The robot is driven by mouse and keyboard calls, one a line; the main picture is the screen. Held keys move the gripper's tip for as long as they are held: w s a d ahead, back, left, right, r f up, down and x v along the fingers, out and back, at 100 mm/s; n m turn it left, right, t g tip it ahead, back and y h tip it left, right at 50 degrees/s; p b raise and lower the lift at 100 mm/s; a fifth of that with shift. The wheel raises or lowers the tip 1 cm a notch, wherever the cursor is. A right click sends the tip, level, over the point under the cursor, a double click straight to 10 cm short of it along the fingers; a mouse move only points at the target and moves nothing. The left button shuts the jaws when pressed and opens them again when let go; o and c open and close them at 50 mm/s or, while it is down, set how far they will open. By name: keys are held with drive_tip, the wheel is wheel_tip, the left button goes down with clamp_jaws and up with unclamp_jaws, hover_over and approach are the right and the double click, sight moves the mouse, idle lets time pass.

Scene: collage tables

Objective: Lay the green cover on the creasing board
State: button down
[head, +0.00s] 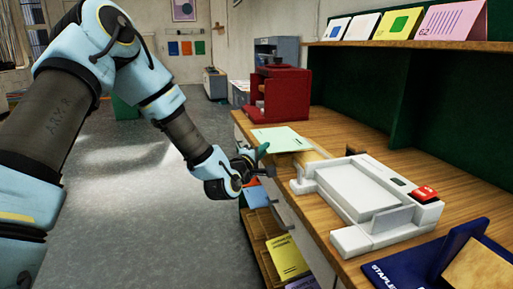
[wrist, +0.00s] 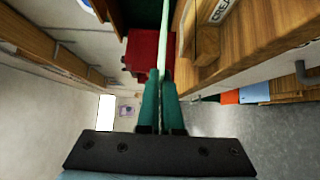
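The green cover (head: 284,139) is a thin pale green sheet with small print. My gripper (head: 262,153) is shut on its near edge and holds it roughly flat near the counter's left edge. In the wrist view the cover (wrist: 165,38) shows edge-on between the two green fingers (wrist: 162,95). In the wrist view a wooden block (wrist: 207,43) stands beside a label (wrist: 221,11) reading "CREA", cut off by the frame.
A white machine with a red button (head: 365,195) stands right of the wooden piece. A red press (head: 281,95) stands farther back. A blue staple board (head: 430,268) is at the front right. Drawers and a shelf with a yellow booklet (head: 286,257) are under the counter.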

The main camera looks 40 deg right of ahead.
drive_tip(key=b, duration=0.1)
hover_over(283, 174)
drive_tip(key=f, duration=0.3)
drive_tip(key=shift+w+a, duration=0.25)
drive_tip(key=shift+w, duration=0.05)
drive_tip(key=shift+f+b, duration=0.7)
drive_tip(key=shift+b, duration=0.1)
drive_tip(key=shift+s+d+f+b, duration=0.15)
drive_tip(key=shift+d+f+b, duration=0.25)
drive_tip(key=shift+f+b, duration=0.4)
drive_tip(key=c, duration=1.5)
unclamp_jaws()
drive_tip(key=shift+c, duration=0.2)
drive_tip(key=o, duration=0.5)
drive_tip(key=shift+o, duration=0.2)
drive_tip(key=b+v, duration=0.2)
drive_tip(key=v, duration=0.8)
drive_tip(key=shift+a+b, duration=0.4)
